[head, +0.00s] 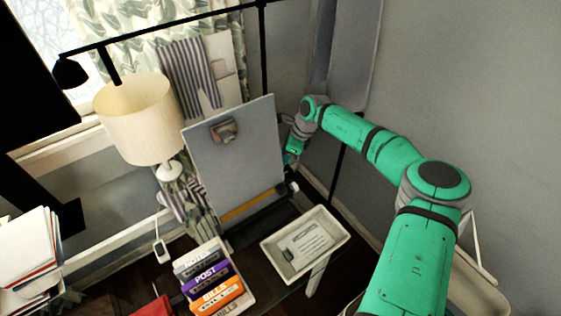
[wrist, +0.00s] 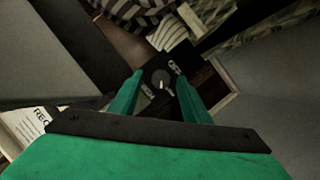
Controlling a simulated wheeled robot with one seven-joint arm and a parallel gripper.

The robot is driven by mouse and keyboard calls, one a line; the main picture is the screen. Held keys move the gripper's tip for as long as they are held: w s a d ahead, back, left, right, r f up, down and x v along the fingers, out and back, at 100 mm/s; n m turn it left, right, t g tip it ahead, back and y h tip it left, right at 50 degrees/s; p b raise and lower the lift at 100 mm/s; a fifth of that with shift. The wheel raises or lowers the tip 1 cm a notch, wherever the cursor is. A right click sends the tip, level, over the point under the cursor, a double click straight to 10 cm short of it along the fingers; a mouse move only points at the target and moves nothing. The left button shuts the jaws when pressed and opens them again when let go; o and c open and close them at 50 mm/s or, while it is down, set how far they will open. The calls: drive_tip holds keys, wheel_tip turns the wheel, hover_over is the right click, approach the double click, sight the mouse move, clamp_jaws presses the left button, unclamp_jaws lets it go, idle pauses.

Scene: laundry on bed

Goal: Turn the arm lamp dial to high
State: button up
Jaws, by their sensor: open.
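A round grey dial (wrist: 160,78) with a pale pointer mark sits on a dark panel (wrist: 158,62) in the wrist view. Small white markings lie beside it, too small to read. My gripper (wrist: 158,92) is open, with one green finger on each side of the dial in the picture; I cannot tell whether they touch it. In the head view, my wrist is beside the right edge of a grey clipboard (head: 235,160), and my fingertips are hidden. A black arm lamp (head: 150,35) reaches across the top left; I cannot see its dial in the head view.
A cream-shaded lamp (head: 140,118) stands left of the clipboard. A white tray (head: 268,243) with a card and a file box (head: 240,300) are in front. Papers (head: 30,255) are at the left. A grey wall is on the right.

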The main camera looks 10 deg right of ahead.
drive_tip(key=shift+w+a+f, duration=0.1)
drive_tip(key=shift+f, duration=0.4)
drive_tip(key=c, duration=1)
drive_tip(key=shift+a+m+t, duration=0.1)
drive_tip(key=shift+m+t, duration=0.5)
drive_tip(key=shift+m, duration=0.9)
drive_tip(key=shift+c, duration=0.2)
drive_tip(key=o, duration=1)
drive_tip(key=shift+o, duration=0.2)
drive_tip(key=shift+h, duration=0.3)
drive_tip(key=v, duration=1.1)
